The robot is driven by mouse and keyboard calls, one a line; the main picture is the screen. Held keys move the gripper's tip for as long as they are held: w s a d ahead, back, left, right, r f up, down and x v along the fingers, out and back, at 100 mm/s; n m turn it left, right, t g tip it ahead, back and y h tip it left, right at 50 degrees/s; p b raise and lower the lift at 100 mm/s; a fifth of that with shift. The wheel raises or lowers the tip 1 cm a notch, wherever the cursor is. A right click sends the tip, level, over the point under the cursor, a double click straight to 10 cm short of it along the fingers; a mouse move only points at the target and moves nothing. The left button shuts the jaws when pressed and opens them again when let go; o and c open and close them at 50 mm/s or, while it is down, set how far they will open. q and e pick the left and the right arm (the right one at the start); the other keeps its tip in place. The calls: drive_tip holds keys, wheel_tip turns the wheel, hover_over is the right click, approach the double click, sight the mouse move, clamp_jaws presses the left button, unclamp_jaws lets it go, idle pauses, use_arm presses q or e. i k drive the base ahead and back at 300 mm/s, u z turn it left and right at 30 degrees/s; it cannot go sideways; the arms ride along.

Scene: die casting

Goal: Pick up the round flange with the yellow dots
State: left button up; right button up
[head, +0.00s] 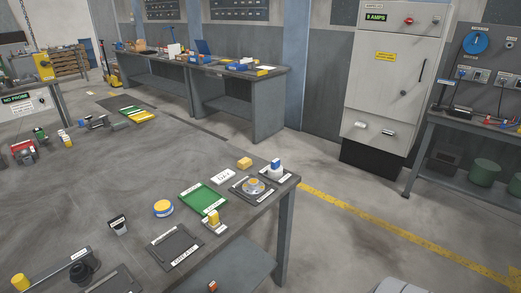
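A round grey part with yellow spots (253,186), which looks like the flange, lies on a dark square tray (238,192) near the right end of the near workbench (130,195). It is small in the head view, so I cannot make out its dots clearly.
Around it are a green tray (203,199), a blue-capped white bottle (276,169), a yellow block (244,162), a white card (223,177) and a yellow-topped piece (213,219). An empty dark tray (174,246) and a yellow-and-blue round item (163,208) lie leftward. Floor right of the bench is open.

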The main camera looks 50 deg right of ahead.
sight(252, 187)
drive_tip(key=z, duration=1.45)
